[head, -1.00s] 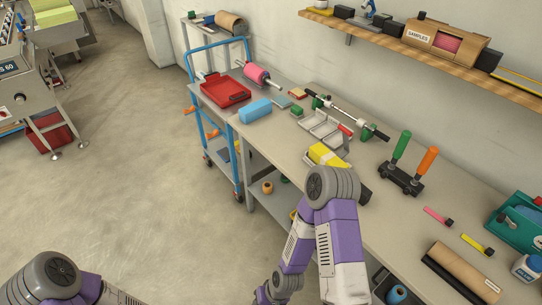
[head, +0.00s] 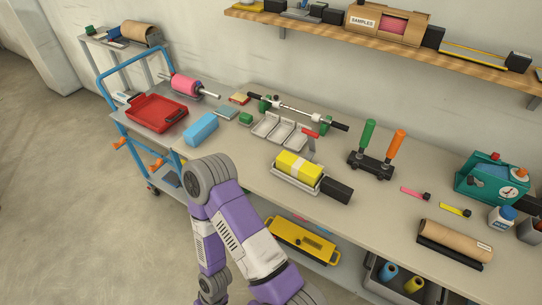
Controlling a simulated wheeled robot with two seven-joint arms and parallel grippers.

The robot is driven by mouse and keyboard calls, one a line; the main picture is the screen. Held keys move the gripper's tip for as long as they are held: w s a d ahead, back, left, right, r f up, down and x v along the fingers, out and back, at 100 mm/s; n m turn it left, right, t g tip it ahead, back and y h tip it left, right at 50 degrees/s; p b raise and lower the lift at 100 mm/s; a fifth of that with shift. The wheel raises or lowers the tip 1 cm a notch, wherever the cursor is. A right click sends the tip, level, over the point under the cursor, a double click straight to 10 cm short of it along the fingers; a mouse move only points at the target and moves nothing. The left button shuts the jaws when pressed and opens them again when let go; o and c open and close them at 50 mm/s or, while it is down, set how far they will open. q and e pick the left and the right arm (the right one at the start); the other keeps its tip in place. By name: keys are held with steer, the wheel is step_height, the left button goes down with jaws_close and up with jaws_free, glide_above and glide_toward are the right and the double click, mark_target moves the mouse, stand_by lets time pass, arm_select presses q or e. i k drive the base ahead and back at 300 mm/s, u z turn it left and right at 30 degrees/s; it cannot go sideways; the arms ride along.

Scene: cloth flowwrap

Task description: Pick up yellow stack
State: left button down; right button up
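The yellow stack (head: 290,164) is a yellow block with a pale band around its middle. It lies in a shallow metal tray (head: 277,179) on the workbench, near the middle of the head view. A black block (head: 337,190) adjoins the tray's right end. One of my purple and grey arms stands in front of the bench, left of and below the stack. Its gripper is out of the frame or hidden, and the other arm's gripper does not show either.
A stand with green and orange handles (head: 371,163) is right of the stack. A wooden shelf (head: 470,64) hangs above. Bare bench top lies right of the black block.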

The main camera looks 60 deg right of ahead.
mark_target(297, 168)
steer(key=i, duration=2.05)
steer(key=z, duration=3)
